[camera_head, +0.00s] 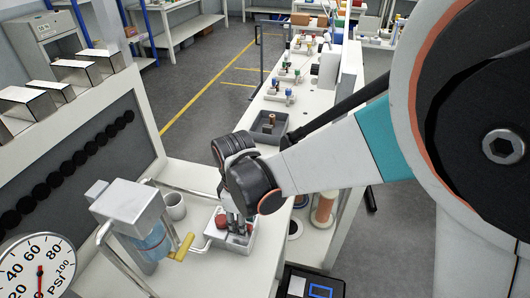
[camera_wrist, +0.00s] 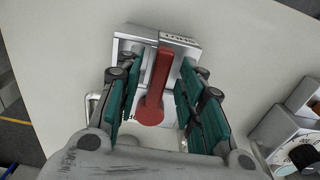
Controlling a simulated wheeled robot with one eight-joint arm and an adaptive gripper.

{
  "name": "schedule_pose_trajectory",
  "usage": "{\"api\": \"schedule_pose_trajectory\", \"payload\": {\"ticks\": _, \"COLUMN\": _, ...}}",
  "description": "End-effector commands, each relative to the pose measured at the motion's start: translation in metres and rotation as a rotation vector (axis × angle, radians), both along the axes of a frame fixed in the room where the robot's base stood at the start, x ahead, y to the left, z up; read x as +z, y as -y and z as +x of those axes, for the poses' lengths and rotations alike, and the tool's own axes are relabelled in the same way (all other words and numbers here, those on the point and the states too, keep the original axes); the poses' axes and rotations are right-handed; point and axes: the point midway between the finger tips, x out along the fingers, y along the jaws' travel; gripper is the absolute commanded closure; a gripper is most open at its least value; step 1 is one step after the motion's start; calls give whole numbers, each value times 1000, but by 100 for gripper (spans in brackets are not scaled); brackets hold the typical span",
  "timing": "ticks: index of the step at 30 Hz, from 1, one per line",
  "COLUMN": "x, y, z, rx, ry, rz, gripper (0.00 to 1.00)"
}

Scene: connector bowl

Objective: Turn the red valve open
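The red valve (camera_wrist: 153,95) has a long lever handle with a round hub, on a white and grey box (camera_wrist: 128,48). In the wrist view the lever runs up the picture, tilted slightly right. My gripper (camera_wrist: 160,72) is open, with its teal finger pads on both sides of the lever and a gap visible on each side. In the head view my gripper (camera_head: 237,212) points down over the box (camera_head: 236,246). Only part of the red valve (camera_head: 221,221) shows there; my fingers hide the rest.
A pressure gauge (camera_head: 38,268) is at the lower left. A grey tray (camera_head: 268,127) lies behind.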

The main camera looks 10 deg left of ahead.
Motion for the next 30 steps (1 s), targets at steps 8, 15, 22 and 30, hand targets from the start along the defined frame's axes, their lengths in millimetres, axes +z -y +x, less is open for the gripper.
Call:
{"api": "schedule_pose_trajectory", "payload": {"ticks": 8, "x": 0, "y": 0, "z": 0, "rx": 0, "ry": 0, "rz": 0, "gripper": 72}}
{"api": "schedule_pose_trajectory", "payload": {"ticks": 15, "x": 0, "y": 0, "z": 0, "rx": 0, "ry": 0, "rz": 0, "gripper": 100}}
{"api": "schedule_pose_trajectory", "payload": {"ticks": 22, "x": 0, "y": 0, "z": 1, "rx": 14, "ry": 0, "rz": 0, "gripper": 100}}
{"api": "schedule_pose_trajectory", "payload": {"ticks": 30, "x": 0, "y": 0, "z": 9, "rx": 131, "ry": 0, "rz": 0, "gripper": 100}}
